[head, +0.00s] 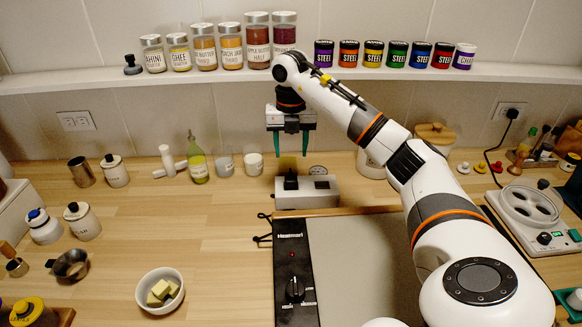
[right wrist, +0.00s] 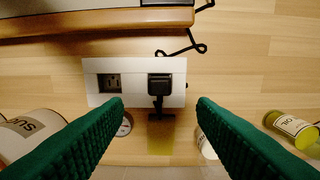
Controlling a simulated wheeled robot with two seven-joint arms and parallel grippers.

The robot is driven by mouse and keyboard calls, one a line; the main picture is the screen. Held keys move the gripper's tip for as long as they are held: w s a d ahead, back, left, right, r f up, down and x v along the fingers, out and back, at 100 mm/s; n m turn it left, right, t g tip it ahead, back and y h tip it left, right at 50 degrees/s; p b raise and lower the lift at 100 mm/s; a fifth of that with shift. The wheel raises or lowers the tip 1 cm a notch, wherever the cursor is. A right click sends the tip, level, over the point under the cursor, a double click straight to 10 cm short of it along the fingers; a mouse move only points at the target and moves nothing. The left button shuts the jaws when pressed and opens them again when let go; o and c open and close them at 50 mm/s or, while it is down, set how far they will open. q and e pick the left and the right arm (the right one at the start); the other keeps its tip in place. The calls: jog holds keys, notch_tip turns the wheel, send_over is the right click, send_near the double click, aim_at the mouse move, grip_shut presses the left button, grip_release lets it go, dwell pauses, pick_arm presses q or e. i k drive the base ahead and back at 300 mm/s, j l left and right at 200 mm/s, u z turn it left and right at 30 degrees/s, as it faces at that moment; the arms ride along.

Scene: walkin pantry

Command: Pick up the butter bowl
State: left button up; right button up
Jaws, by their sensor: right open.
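The butter bowl is a white bowl (head: 160,291) with several pale yellow butter pieces (head: 162,291) in it. It stands on the wooden counter at the lower left of the head view, left of the warming tray. My right gripper (head: 290,153) is high over the back of the counter, well behind and to the right of the bowl. Its green fingers are apart with nothing between them, as the right wrist view (right wrist: 161,102) also shows. The bowl does not show in the right wrist view. My left gripper is not in view.
A white outlet box (head: 307,193) with a black plug is below my right gripper. The warming tray (head: 293,262) is in front of it. A metal pan (head: 70,264) is left of the bowl. Counter around the bowl's right side is clear.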

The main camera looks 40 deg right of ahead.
aim_at(160, 291)
jog(key=k+j, duration=0.55)
jog(key=j, duration=0.15)
jog(key=k+j, duration=0.6)
jog(key=j, duration=0.15)
